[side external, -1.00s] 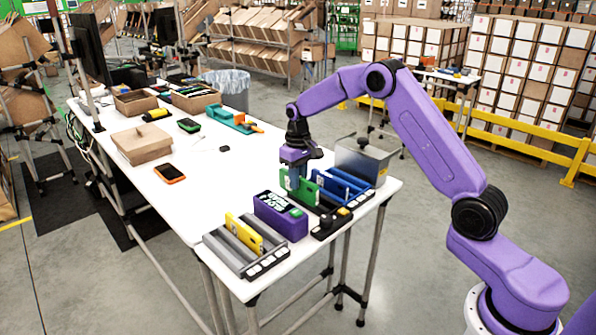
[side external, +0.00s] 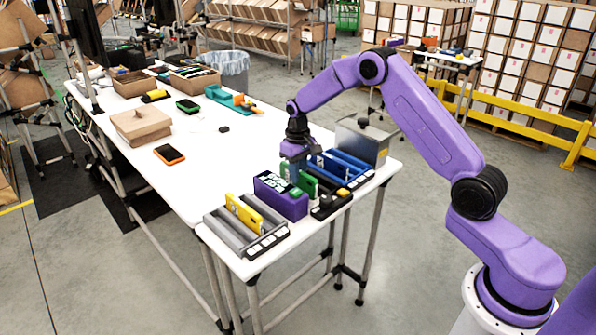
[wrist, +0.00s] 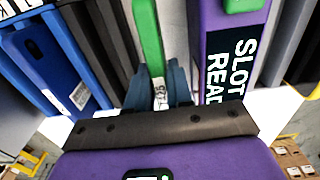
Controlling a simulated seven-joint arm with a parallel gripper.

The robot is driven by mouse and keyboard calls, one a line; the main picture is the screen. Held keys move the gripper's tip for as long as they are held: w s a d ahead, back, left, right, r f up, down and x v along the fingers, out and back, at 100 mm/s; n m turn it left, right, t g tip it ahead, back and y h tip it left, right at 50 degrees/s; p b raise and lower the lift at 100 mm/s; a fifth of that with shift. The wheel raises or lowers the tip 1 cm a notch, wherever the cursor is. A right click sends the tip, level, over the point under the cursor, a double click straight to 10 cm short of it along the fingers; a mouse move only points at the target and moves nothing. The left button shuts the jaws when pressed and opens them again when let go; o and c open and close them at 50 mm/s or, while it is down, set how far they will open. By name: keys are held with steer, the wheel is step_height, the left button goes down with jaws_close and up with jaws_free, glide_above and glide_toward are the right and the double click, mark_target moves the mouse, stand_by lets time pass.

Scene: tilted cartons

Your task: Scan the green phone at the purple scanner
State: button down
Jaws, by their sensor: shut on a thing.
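The green phone (side external: 308,184) is held upright on edge by my gripper (side external: 296,175), which is shut on it. The phone is low, directly behind and beside the purple scanner (side external: 278,200), and the scanner partly hides it in the side view. In the wrist view the green phone (wrist: 148,38) stands between the two fingertips (wrist: 160,88). The purple scanner (wrist: 222,22), with a dark label, is just to its right there. I cannot tell whether the phone's lower edge touches anything.
A grey rack (side external: 226,238) with a yellow phone (side external: 243,213) stands in front of the scanner. A black rack (side external: 331,204) and a blue rack (side external: 352,165) stand behind it. A metal box (side external: 362,140) is farther back. An orange phone (side external: 169,154) lies on the open white table.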

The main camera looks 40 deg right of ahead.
steer(key=shift+r, duration=3.05)
